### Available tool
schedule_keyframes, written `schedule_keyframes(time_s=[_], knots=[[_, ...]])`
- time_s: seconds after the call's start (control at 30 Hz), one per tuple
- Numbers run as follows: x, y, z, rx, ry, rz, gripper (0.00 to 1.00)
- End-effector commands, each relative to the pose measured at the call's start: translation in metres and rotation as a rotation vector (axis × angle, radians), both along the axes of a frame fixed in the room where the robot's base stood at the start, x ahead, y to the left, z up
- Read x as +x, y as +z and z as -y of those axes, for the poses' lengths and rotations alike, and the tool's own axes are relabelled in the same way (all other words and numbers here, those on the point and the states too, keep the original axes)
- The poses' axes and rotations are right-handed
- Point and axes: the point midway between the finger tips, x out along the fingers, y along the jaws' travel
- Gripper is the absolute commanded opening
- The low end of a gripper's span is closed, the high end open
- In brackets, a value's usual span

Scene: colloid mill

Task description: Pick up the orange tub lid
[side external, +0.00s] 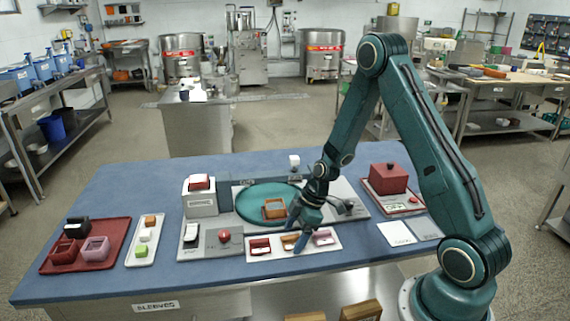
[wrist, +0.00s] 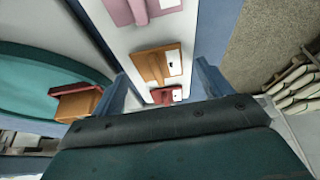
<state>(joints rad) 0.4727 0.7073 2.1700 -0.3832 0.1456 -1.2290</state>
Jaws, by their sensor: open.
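The orange tub lid (side external: 288,242) lies on a white strip (side external: 335,246), between a dark red lid (side external: 260,246) and a pink lid (side external: 323,237). In the wrist view the orange lid (wrist: 152,66) has a raised grip and a small white label. My gripper (side external: 296,238) is over the strip by the orange lid and partly hides it. In the wrist view my gripper (wrist: 162,86) is open and empty, with the orange lid showing beyond and between its fingers. I cannot tell the exact height gap.
An orange tub (side external: 274,209) stands on the teal disc (side external: 250,212) behind the strip. A red button (side external: 224,237) is to the left. A dark red box (side external: 389,178) stands at right. A red tray (side external: 118,258) holds several tubs at left.

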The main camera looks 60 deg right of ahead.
Motion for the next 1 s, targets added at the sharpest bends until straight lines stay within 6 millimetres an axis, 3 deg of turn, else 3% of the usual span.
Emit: schedule_keyframes(time_s=[0.6,0.87,1.0], knots=[[0.0011,-0.0045,-0.0015,0.000,0.000,0.000,0.78],[0.0011,-0.0045,-0.0015,0.000,0.000,0.000,0.31],[0.0011,-0.0045,-0.0015,0.000,0.000,0.000,0.30]])
